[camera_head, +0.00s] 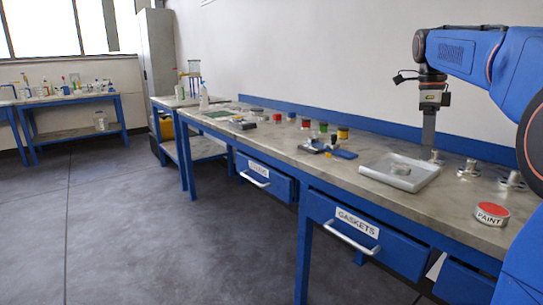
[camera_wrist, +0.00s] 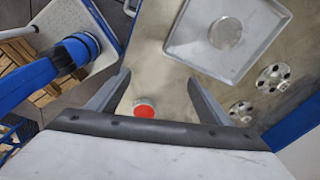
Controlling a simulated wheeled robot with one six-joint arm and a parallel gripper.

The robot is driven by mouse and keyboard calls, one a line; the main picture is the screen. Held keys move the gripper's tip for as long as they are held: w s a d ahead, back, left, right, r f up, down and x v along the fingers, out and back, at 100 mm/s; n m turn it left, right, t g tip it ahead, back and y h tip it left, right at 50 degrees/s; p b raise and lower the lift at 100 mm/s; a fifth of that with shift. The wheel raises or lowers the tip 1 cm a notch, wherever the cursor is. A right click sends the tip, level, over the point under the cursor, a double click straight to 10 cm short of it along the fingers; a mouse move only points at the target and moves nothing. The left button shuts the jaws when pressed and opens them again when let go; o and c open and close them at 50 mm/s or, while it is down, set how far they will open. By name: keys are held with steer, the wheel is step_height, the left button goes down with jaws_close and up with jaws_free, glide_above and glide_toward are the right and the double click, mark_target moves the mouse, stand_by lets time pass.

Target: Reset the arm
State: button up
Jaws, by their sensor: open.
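My gripper (camera_head: 429,130) points down above the right part of the workbench in the head view, beyond the grey tray. My blue arm comes in from the right in the head view. The bench top (camera_head: 345,190) lies under the gripper, which appears above it.
A grey tray (camera_head: 424,182) holds a round metal part (camera_head: 400,169). Metal flanged pieces (camera_head: 468,169) (camera_head: 512,181) stand right of it. A red-topped PAINT tin (camera_head: 491,214) sits near the front edge. The GASKETS drawer (camera_head: 375,238) appears shut. Small coloured jars (camera_head: 306,124) stand farther left.

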steer(key=s+a+f+n+t, duration=0.1)
steer(key=s+a+f+n, duration=0.3)
steer(key=s+f+n, duration=0.4)
steer(key=s+a+f+n+t, duration=0.2)
steer(key=s+a+f+n, duration=0.3)
steer(key=s+f+n, duration=0.3)
steer(key=s+a+f+n+t+y, duration=0.1)
steer(key=s+a+f+n, duration=0.3)
steer(key=s+f+n, duration=0.5)
steer(key=s+f+t, duration=0.1)
steer(key=s, duration=0.4)
steer(key=shift+s+a, duration=0.2)
steer(key=shift+a, duration=0.2)
steer(key=shift+f, duration=0.1)
